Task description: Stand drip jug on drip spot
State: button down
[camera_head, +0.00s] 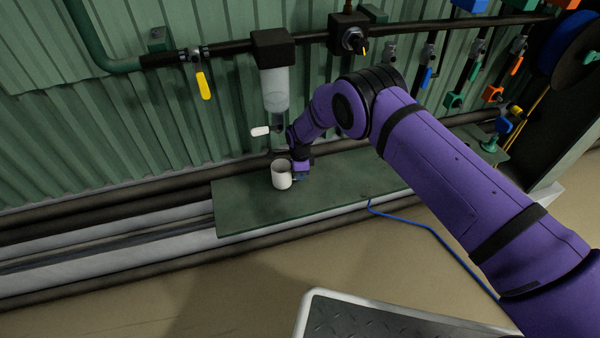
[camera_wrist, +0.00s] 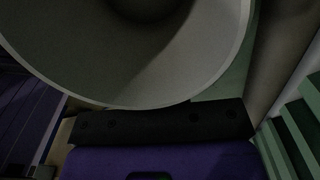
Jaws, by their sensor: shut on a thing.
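The drip jug (camera_head: 281,175) is a small white open-topped cup. It is upright at the green shelf (camera_head: 240,207), below the clear filter bowl (camera_head: 275,90) with its white-handled drain. I cannot tell whether its base touches the shelf. My gripper (camera_head: 299,175) is at the jug's right side and is shut on it. In the wrist view the jug's pale rim and inside (camera_wrist: 150,65) fill the upper part, close against the dark gripper edge (camera_wrist: 160,120). No marked drip spot shows; the jug and my arm may hide it.
A dark pipe (camera_head: 225,48) with a yellow-handled valve (camera_head: 203,85) runs along the corrugated wall above. A blue hose (camera_head: 430,228) hangs over the shelf's front edge. A grey tread plate (camera_head: 370,318) lies in front. The shelf's left part is clear.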

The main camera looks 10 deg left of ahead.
jog(key=shift+f, duration=0.45)
dwell(0.5)
jog(key=c, duration=1.1)
grip_release()
jog(key=shift+o, duration=0.2)
jog(key=shift+r, duration=0.1)
jog(key=shift+r, duration=3.9)
jog(key=shift+f, duration=0.1)
